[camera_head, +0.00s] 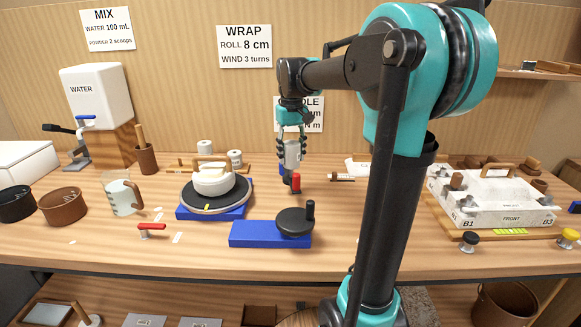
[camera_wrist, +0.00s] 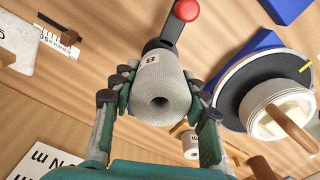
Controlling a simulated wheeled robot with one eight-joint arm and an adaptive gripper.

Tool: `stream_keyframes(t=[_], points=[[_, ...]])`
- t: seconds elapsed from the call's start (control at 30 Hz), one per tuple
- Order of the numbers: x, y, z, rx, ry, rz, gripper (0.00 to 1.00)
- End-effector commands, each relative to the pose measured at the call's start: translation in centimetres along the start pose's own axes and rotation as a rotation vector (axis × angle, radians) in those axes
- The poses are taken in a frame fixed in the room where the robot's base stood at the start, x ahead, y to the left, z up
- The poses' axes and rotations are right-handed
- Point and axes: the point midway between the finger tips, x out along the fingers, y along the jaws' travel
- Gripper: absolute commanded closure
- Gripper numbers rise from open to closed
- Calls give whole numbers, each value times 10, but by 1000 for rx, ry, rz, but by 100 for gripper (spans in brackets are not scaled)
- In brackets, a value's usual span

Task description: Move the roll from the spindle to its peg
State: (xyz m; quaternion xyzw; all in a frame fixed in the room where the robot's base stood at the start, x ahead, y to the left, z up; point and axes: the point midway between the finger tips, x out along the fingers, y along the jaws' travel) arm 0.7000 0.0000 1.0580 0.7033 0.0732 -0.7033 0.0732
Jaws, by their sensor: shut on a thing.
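The roll (camera_wrist: 160,85) is a grey-white cylinder with a dark hole in its near end and a label on its side. My gripper (camera_wrist: 160,100) is shut around it, with fingers on both sides. In the head view my gripper (camera_head: 291,140) holds the roll (camera_head: 292,152) upright above a dark fitting with a red knob (camera_head: 295,182), likely the spindle's crank. I cannot tell whether the spindle is still inside the roll. Two other white rolls, a back one (camera_head: 205,147) and a right one (camera_head: 235,158), stand at a wooden board (camera_head: 180,167) left of my gripper. No empty peg is clearly visible.
A turntable (camera_head: 187,197) with a white bowl-like piece (camera_head: 213,182) stands left of my gripper. A blue block with a black handwheel (camera_head: 262,236) is in front. A clear jug (camera_head: 121,195) stands left; a white jacket box (camera_head: 490,197) is right. The table front centre-right is clear.

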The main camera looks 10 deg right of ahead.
Motion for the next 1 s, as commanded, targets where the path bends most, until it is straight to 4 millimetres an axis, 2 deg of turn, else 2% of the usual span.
stream_keyframes(t=[1.0], points=[[-45,0,0,0,0,0,100]])
